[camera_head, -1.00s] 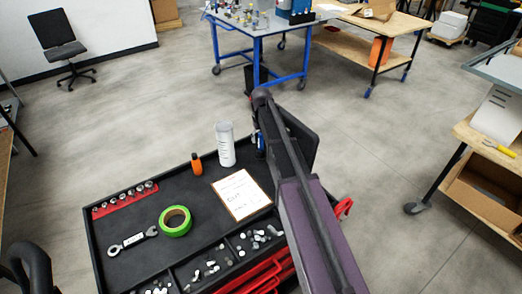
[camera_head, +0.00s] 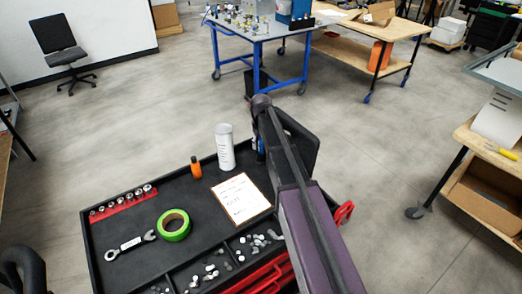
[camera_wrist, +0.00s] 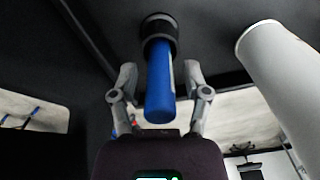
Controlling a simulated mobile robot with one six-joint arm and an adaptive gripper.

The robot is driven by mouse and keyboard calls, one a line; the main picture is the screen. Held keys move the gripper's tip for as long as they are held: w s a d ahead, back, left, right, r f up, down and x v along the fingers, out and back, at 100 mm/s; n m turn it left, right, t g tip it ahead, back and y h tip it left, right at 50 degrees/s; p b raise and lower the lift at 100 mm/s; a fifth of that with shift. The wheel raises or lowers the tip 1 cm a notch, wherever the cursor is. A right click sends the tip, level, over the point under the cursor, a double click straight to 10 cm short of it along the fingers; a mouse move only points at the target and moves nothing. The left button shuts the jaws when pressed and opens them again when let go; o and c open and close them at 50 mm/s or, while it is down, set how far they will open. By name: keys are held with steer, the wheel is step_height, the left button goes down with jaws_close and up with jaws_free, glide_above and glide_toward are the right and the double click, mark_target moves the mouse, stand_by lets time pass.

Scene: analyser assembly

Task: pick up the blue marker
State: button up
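The blue marker (camera_wrist: 160,85) is in the middle of the wrist view, a blue cylinder with a black band at one end. In the head view a sliver of it (camera_head: 260,157) shows beside my arm, standing near the tray's far edge. My gripper (camera_wrist: 160,75) is open, with one finger on each side of the marker. A gap shows between the marker and each finger. In the head view my arm hides most of the gripper.
A white cylinder (camera_head: 224,148) stands close beside the marker. An orange bottle (camera_head: 195,168), a clipboard (camera_head: 241,198), green tape (camera_head: 173,226), a wrench (camera_head: 130,245) and a red socket rail (camera_head: 124,202) are on the black cart top (camera_head: 150,264).

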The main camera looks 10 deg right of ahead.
jaws_close()
steer(key=shift+r, duration=0.15)
step_height(320, 180, up, 10)
steer(key=p, duration=1)
steer(key=shift+f, duration=0.2)
stand_by(0.6)
